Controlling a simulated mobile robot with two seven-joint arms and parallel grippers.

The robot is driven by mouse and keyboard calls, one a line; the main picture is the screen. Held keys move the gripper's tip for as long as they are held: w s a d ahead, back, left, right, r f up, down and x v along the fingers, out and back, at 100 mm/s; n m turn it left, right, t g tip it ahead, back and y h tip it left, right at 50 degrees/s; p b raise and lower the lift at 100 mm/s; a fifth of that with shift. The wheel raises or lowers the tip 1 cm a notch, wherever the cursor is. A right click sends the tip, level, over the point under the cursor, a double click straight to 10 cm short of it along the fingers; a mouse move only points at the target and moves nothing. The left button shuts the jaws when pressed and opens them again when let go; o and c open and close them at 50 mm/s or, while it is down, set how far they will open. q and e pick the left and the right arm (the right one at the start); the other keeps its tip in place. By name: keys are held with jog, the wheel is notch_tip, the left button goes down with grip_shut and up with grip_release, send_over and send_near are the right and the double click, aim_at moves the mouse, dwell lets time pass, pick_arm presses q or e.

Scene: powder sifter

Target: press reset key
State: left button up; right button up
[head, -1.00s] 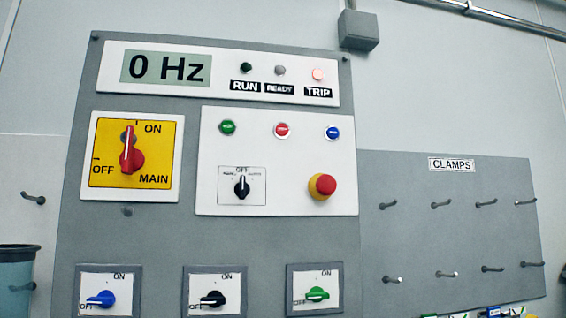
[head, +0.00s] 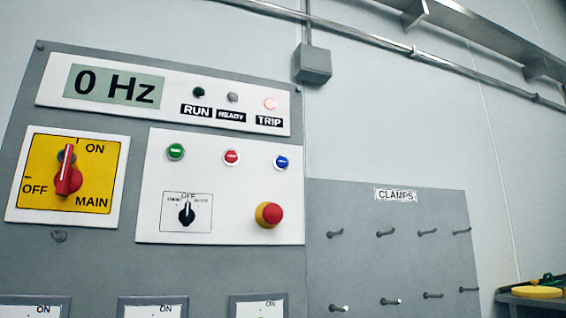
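A grey control panel (head: 85,262) fills the left of the head view. Its white button plate (head: 235,195) carries a green button (head: 176,152), a red button (head: 232,157) and a blue button (head: 281,162) in a row. No reset label is readable on them. Below sit a small black selector (head: 187,213) and a red mushroom button on a yellow collar (head: 268,214). The display (head: 115,87) reads 0 Hz. The TRIP lamp (head: 270,103) is lit; the RUN lamp (head: 198,92) and READY lamp (head: 232,97) look dark. Neither gripper is in view.
The yellow MAIN switch (head: 70,176) has its red handle towards ON. A grey CLAMPS board (head: 390,262) with several empty hooks hangs to the right. At the far right a shelf (head: 530,303) holds a yellow round thing (head: 537,291). Further switch plates are cut off at the bottom.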

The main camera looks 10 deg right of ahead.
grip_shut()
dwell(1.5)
